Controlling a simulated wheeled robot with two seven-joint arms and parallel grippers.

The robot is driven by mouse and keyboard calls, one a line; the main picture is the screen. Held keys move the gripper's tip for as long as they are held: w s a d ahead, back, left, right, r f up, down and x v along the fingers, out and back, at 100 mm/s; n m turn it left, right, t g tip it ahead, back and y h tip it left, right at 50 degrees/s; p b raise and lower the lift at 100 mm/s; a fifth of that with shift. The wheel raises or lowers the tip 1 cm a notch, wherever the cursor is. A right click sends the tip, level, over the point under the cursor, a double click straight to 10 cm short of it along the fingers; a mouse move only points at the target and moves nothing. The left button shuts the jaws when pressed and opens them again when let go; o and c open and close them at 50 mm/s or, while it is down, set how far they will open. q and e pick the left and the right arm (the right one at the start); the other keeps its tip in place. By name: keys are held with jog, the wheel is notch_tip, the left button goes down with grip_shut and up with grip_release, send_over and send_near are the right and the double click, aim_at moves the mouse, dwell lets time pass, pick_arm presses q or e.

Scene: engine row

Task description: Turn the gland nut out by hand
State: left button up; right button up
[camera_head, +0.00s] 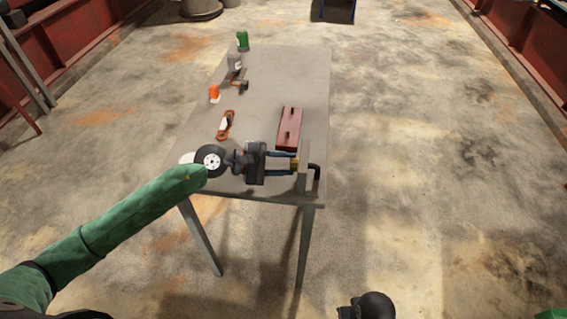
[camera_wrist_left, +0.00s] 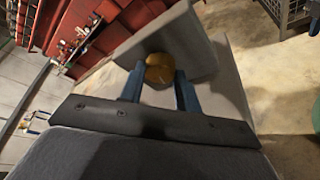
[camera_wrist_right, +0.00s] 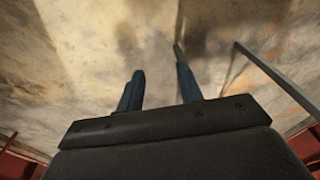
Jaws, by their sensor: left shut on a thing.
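The gland nut (camera_wrist_left: 160,70) is a brass-coloured round piece in front of a grey upright plate (camera_wrist_left: 190,45) in the left wrist view. My left gripper (camera_wrist_left: 160,90) has its two blue fingers on either side of the nut and is shut on it. In the head view the left gripper (camera_head: 293,161) reaches right to the grey plate (camera_head: 304,170) at the near right corner of the table; the nut shows only as a small spot between the fingers. My right gripper (camera_wrist_right: 158,85) shows in its own wrist view with its fingers apart and nothing between them.
The grey table (camera_head: 290,70) bears a red box (camera_head: 290,128) with handles just behind my left gripper. A black bent pipe (camera_head: 317,171) is beside the plate.

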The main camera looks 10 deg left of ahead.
pick_arm(q)
jog(key=shift+w+n+g, duration=0.1)
jog(key=shift+n+g, duration=0.3)
jog(key=shift+n, duration=0.7)
jog(key=shift+w+r+n+g+y+b, duration=0.1)
jog(key=shift+n+g+y+b, duration=0.3)
jog(key=shift+n+g+b, duration=0.45)
jog(key=shift+n, duration=0.25)
pick_arm(e)
notch_tip(320, 180, up, 7)
jog(key=s, duration=0.2)
jog(key=shift+f, duration=0.15)
jog(key=shift+d+f, duration=0.1)
jog(key=shift+d, duration=0.05)
